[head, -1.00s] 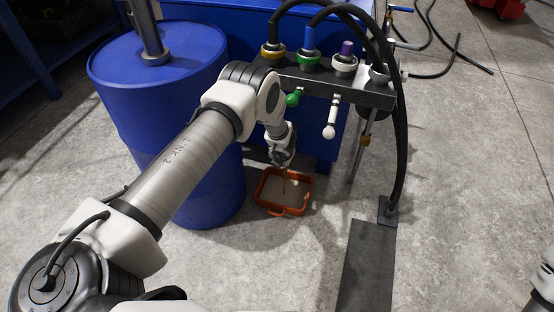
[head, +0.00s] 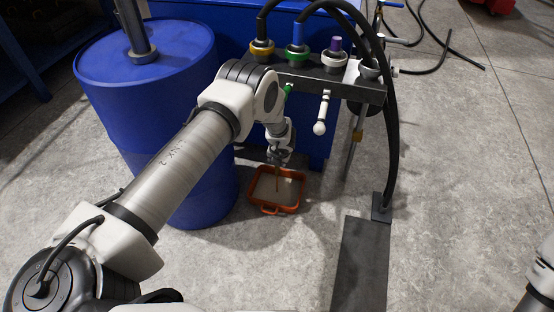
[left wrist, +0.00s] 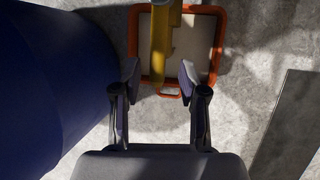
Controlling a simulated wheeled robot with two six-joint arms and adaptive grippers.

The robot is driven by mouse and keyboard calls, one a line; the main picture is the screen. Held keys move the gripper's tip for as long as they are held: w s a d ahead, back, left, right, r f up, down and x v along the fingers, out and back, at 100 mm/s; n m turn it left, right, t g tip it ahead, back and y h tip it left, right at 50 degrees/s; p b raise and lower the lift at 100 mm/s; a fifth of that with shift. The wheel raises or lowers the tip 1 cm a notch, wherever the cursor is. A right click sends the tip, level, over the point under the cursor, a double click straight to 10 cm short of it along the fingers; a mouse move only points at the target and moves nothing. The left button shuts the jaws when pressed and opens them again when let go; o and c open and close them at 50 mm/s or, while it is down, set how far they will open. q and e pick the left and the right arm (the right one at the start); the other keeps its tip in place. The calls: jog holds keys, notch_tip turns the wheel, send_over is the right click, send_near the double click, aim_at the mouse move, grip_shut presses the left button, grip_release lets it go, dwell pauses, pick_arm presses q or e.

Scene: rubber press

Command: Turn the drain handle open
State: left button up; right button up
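In the left wrist view a yellow bar-like handle (left wrist: 159,45), likely the drain handle, runs down from the top edge over the orange tray. My left gripper (left wrist: 159,72) is open, with one finger on each side of the bar's line. The bar's lower end shows between or just beyond the fingertips; I cannot tell whether they touch it. In the head view my left gripper (head: 279,158) hangs above the orange tray (head: 262,209), with a thin brownish-yellow piece below it. My left arm partly hides the area behind. My right gripper is out of view.
A blue drum (head: 150,100) stands close left of my left arm. A dark manifold bar (head: 345,84) with hoses, a white handle (head: 321,115) and a partly hidden green handle (head: 289,88) is behind the arm. A dark floor plate (head: 361,265) lies right. Floor between is clear.

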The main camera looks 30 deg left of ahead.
pick_arm(q)
jog(key=v, duration=1.2)
